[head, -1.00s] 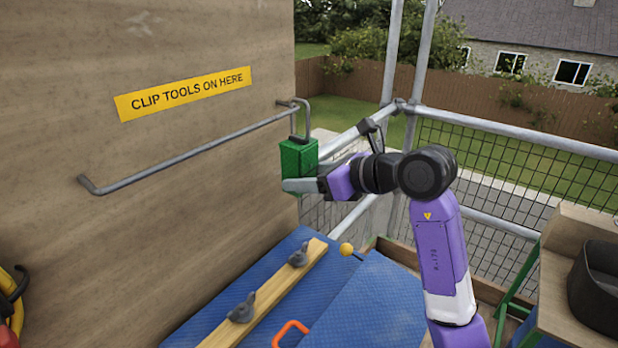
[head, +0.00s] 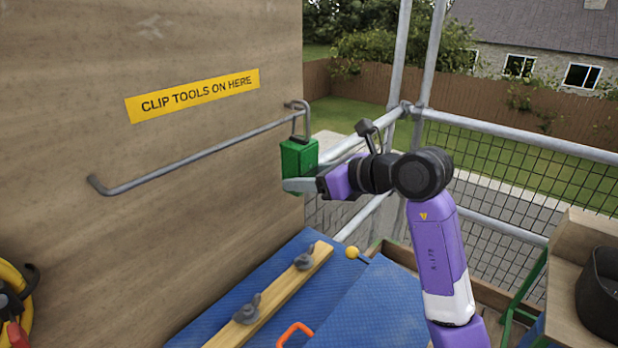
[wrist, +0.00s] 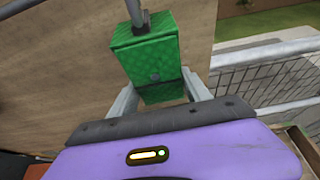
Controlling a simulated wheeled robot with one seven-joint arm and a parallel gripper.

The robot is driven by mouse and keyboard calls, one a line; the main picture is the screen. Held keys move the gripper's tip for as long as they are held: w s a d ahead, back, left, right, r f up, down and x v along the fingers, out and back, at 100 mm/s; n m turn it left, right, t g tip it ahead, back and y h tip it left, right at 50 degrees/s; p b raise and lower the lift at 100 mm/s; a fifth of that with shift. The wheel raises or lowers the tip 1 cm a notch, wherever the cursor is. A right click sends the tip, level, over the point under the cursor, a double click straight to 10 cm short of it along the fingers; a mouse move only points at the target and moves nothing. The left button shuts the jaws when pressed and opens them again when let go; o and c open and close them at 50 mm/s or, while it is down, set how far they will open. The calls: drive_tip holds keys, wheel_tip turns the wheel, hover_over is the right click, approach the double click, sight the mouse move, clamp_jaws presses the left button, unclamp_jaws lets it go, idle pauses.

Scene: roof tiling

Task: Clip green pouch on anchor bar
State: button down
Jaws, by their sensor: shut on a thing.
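The green pouch (head: 298,158) hangs upright below a grey metal hook (head: 305,124) near the far right end of the anchor bar. The anchor bar (head: 190,156) is a grey rod on the wooden wall, under a yellow "CLIP TOOLS ON HERE" label. The hook overlaps the bar's end in the head view; I cannot tell whether it is around the bar or in front of it. My gripper (head: 300,185) is shut on the pouch's lower part. In the wrist view the pouch (wrist: 147,55) sits between the fingers, and the hook's top is out of frame.
Below lies a blue surface (head: 345,305) with a wooden batten (head: 275,295), grey clamps, an orange handle (head: 294,332) and a yellow knob (head: 351,252). Scaffold rails and mesh stand right of the pouch. A black bucket (head: 600,290) stands at far right.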

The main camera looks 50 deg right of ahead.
drive_tip(key=shift+w, duration=0.3)
drive_tip(key=shift+w+a, duration=0.1)
drive_tip(key=shift+w, duration=0.5)
drive_tip(key=shift+w+r+p, duration=0.1)
drive_tip(key=shift+w+p, duration=0.05)
drive_tip(key=shift+p, duration=0.2)
idle(0.6)
drive_tip(key=shift+f, duration=0.25)
drive_tip(key=shift+f+b, duration=0.3)
drive_tip(key=shift+f, duration=0.2)
idle(0.5)
drive_tip(key=shift+f+b, duration=0.3)
drive_tip(key=shift+f, duration=0.05)
drive_tip(key=shift+c, duration=2)
unclamp_jaws()
